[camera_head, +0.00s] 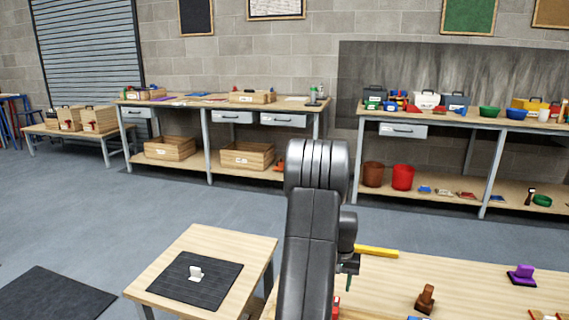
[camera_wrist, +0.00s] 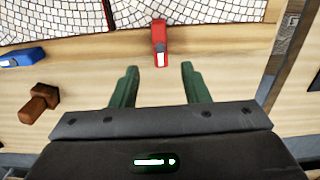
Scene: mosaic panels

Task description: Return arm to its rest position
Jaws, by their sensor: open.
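My gripper (camera_wrist: 157,85) is open in the wrist view, its two green fingers spread apart with nothing between them. It hangs above a wooden table (camera_wrist: 220,62). A red object with a white face (camera_wrist: 160,45) lies on the table just beyond the fingertips, apart from them. In the head view my arm stands upright in the middle and hides part of the table (camera_head: 455,270). The fingers are mostly hidden there.
White mosaic panels (camera_wrist: 210,12) lie beyond the fingers. A blue object (camera_wrist: 22,58) and a brown stamp-like object (camera_wrist: 38,103) are on the left. A small side table (camera_head: 255,248) with a black mat (camera_head: 185,293) stands left of my arm. Grey floor (camera_head: 110,215) lies open behind.

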